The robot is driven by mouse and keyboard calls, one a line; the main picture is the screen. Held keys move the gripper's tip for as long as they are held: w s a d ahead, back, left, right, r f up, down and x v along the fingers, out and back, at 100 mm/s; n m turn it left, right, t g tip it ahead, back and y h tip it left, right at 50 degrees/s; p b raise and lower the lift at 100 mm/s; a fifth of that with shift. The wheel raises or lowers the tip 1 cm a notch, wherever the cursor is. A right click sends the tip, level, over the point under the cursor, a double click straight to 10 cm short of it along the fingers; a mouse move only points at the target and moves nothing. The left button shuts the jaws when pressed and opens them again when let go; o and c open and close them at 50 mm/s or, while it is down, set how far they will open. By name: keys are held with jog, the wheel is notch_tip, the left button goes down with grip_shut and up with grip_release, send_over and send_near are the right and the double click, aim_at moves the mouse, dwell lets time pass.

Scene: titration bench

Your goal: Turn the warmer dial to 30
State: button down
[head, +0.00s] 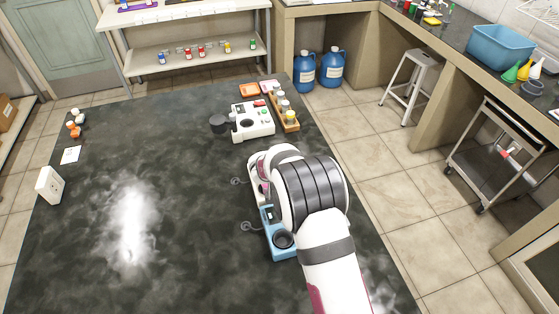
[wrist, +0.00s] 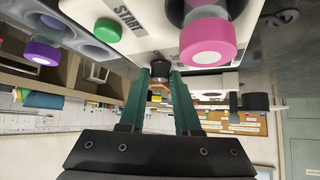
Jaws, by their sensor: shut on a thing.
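My gripper (wrist: 160,84) shows in the wrist view, its two green fingers closed on a small dark dial (wrist: 161,68) with a brownish part at its end. The dial sits at the edge of a white panel (wrist: 150,42) that carries a green button (wrist: 107,30) and the word START. The fingers hide most of the dial, and I cannot read its setting or any scale. In the head view, my arm covers the gripper and the dial. I cannot tell for sure which device is the warmer.
A pink-capped object (wrist: 208,42) is close beside the dial. In the head view, a white device (head: 253,120) and a wooden vial rack (head: 287,112) stand beyond my arm. A blue device (head: 283,251) is beside the arm.

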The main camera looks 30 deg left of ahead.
jog(key=m+h, duration=0.2)
jog(key=m, duration=0.1)
jog(key=m+h, duration=0.1)
jog(key=m, duration=0.1)
jog(key=shift+a+h, duration=0.3)
jog(key=shift+h, duration=0.1)
jog(key=shift+a+m+h, duration=0.1)
jog(key=shift+m+h, duration=1.2)
jog(key=shift+m, duration=0.4)
jog(key=shift+m+g+h, duration=0.3)
jog(key=shift+m, duration=0.1)
jog(key=c, duration=0.6)
grip_release()
jog(key=v, duration=1.2)
